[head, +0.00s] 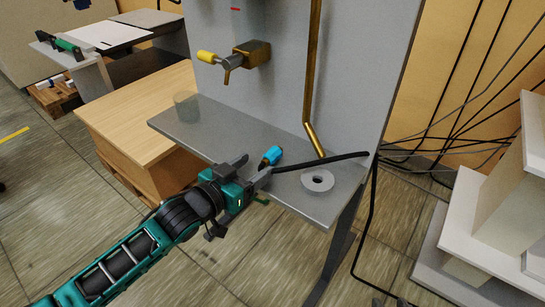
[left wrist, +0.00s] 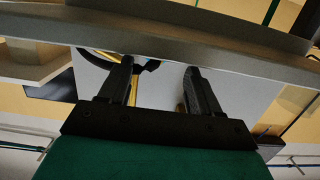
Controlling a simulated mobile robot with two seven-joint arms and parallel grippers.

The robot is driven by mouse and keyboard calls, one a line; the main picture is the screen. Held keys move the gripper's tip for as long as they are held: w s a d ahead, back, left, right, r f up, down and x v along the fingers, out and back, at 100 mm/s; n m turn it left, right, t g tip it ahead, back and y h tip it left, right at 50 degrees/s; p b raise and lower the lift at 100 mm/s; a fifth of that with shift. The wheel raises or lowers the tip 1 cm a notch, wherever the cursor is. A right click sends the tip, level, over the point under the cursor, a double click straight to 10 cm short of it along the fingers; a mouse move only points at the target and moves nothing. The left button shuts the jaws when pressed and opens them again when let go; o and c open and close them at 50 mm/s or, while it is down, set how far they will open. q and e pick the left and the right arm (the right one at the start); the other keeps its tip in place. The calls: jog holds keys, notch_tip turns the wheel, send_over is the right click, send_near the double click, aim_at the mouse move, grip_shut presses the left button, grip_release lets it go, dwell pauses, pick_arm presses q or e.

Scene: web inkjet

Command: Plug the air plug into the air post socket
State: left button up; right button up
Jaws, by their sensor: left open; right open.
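A small blue plug (head: 272,155) with a brass-coloured end lies on the grey shelf (head: 225,132); it looks like the air plug. A brass fitting (head: 250,54) with a yellow end stands out from the grey panel above the shelf; it may be the air post socket, but I cannot be sure. My left gripper (head: 253,170) is open at the shelf's front edge, its fingers just short of the blue plug. In the left wrist view the fingers of this gripper (left wrist: 158,70) are apart, with no plug clearly visible between them. My right gripper is not in view.
A black hose (head: 320,162) lies across the shelf from near my left gripper. A grey ring (head: 317,180) lies at the shelf's right. A brass pipe (head: 309,100) runs down the panel. A faint greenish cylinder (head: 186,106) stands at the shelf's far left. The shelf's middle left is clear.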

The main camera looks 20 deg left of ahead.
aim_at(267, 158)
pick_arm(q)
jog(key=b+x, duration=0.1)
jog(key=x, duration=0.3)
jog(key=shift+d+r, duration=0.1)
jog(key=shift+d, duration=0.1)
jog(key=shift+w+d+b, duration=0.25)
jog(key=shift+w+b, duration=0.15)
jog(key=shift+w, duration=0.1)
jog(key=c, duration=1)
